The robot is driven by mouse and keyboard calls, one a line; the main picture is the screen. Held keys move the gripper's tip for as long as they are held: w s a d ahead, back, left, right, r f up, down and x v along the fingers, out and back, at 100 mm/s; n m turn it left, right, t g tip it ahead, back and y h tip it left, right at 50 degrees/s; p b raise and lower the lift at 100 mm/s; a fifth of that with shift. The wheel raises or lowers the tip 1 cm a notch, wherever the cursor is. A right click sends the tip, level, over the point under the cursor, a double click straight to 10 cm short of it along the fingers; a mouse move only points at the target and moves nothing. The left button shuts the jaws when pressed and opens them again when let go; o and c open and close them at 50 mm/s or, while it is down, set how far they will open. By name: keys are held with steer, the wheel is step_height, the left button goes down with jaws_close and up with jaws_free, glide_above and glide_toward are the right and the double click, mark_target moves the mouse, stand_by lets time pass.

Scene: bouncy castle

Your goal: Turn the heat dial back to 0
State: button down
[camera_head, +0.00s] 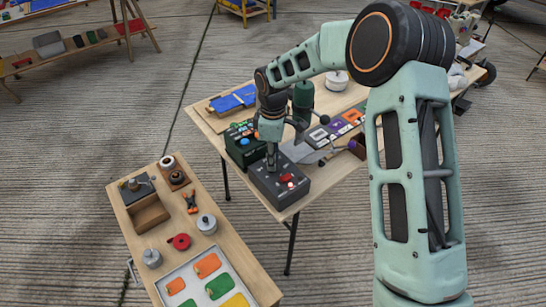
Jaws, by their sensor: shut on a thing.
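A dark grey control box (299,192) sits at the front corner of the wooden table, with a red button (286,178) on its top. My gripper (271,166) points down onto the rear left part of the box's top. Its fingers are shut on what appears to be the heat dial there. The dial is hidden by the fingers, so its setting and markings cannot be read.
A dark green box (241,149) with a blue button stands close on the left. A grey metal plate (300,152) and printed cards (335,129) lie to the right. A lower bench (235,245) with tools and a tray stands in front.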

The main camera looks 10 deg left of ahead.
steer(key=shift+n, duration=0.4)
steer(key=c, duration=1.6)
jaws_free()
steer(key=shift+r, duration=0.1)
step_height(320, 180, up, 12)
steer(key=shift+f, duration=0.1)
